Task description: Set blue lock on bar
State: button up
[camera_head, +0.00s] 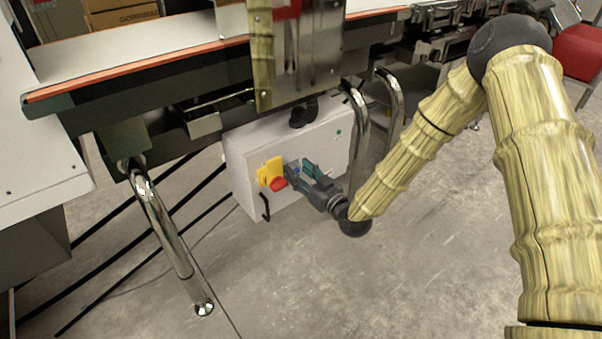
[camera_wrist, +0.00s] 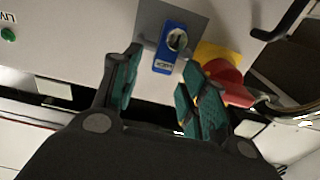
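The blue lock (camera_wrist: 164,62) is in front of a grey square plate (camera_wrist: 150,18) on the white cabinet face, with a round metal part at one end and a small label. A small patch of blue lock (camera_head: 294,172) shows in the head view. My gripper (camera_wrist: 160,68) is open, its teal-padded fingers on either side of the lock's near end; a gap shows at the left finger. Contact at the right finger is unclear. My gripper (camera_head: 302,169) is at the cabinet front in the head view. A black bent bar (camera_head: 265,208) sticks out low on the cabinet.
A yellow plate (camera_head: 269,169) with a red handle (camera_head: 278,184) is beside the gripper, close to its right finger in the wrist view. The white cabinet (camera_head: 325,143) hangs under the conveyor (camera_head: 140,55). Chrome legs (camera_head: 160,217) stand either side. Floor in front is clear.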

jog(key=v, duration=1.2)
jog(key=s+d+f+m+g+h, duration=0.2)
jog(key=s+f+g+h, duration=0.1)
jog(key=s+f, duration=0.55)
jog(key=s+d+f+m+g+h, duration=0.25)
jog(key=s+f, duration=0.25)
jog(key=f, duration=0.6)
jog(key=s+d+f+m+g+h, duration=0.1)
jog(key=s+d+f+g+h, duration=0.15)
jog(key=s, duration=0.65)
jog(key=s+d+f+m+g+h, duration=0.1)
jog(key=s+d+f+g, duration=0.25)
jog(key=s, duration=0.45)
jog(key=s+d+f+m+g+h, duration=0.1)
jog(key=s+d+f+g+h, duration=0.2)
jog(key=s, duration=0.6)
notch_tip(320, 180, up, 36)
jog(key=w+y+p, duration=0.1)
jog(key=p, duration=3.4)
jog(key=shift+f, duration=0.2)
jog(key=shift+w+a, duration=0.1)
jog(key=shift+a, duration=0.05)
